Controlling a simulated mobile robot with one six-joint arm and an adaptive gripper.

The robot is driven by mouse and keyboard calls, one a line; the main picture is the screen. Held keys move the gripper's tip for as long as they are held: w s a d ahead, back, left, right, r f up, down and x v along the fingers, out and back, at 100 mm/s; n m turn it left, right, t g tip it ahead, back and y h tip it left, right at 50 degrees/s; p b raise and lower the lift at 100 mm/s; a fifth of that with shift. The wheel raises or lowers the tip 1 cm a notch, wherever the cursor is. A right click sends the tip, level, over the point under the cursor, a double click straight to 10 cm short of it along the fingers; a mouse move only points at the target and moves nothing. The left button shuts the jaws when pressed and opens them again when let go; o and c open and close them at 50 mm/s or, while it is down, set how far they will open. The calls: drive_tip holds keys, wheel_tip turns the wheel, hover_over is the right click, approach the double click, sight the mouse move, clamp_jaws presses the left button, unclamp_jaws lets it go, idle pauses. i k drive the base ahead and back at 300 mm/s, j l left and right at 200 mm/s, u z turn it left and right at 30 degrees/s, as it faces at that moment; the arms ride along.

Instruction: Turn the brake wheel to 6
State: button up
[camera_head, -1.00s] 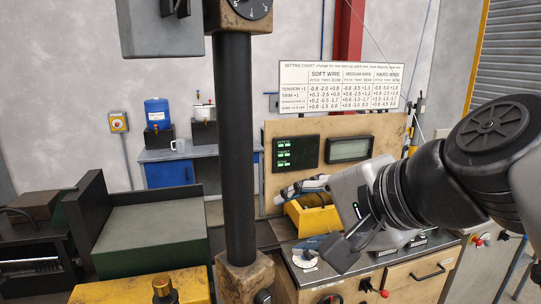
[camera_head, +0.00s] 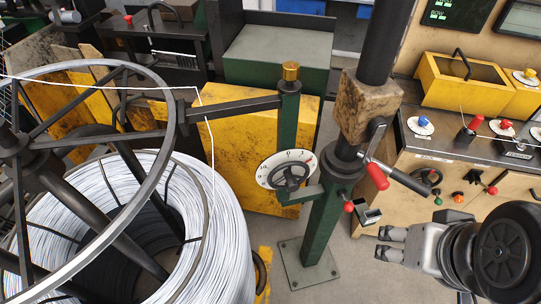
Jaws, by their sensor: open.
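The likely brake wheel is a small dark hand knob (camera_head: 290,177) on a round white dial (camera_head: 268,170). It is mounted on the green post beside the wire reel, near the middle of the view. The dial marks are too small to read surely, so I cannot tell its setting. My gripper (camera_head: 380,243) is at the lower right, with its two fingers pointing left and parted. It is open and empty, to the right of and lower in the picture than the knob, apart from it.
A big reel of pale wire (camera_head: 215,235) under a dark spoked ring fills the left. A control bench (camera_head: 400,165) is at right. A thin wire crosses the view.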

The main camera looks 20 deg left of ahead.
sight(292, 185)
drive_tip(key=u, duration=0.9)
drive_tip(key=k+j+u, duration=0.15)
drive_tip(key=j, duration=0.4)
drive_tip(key=j+u, duration=0.15)
drive_tip(key=j, duration=0.45)
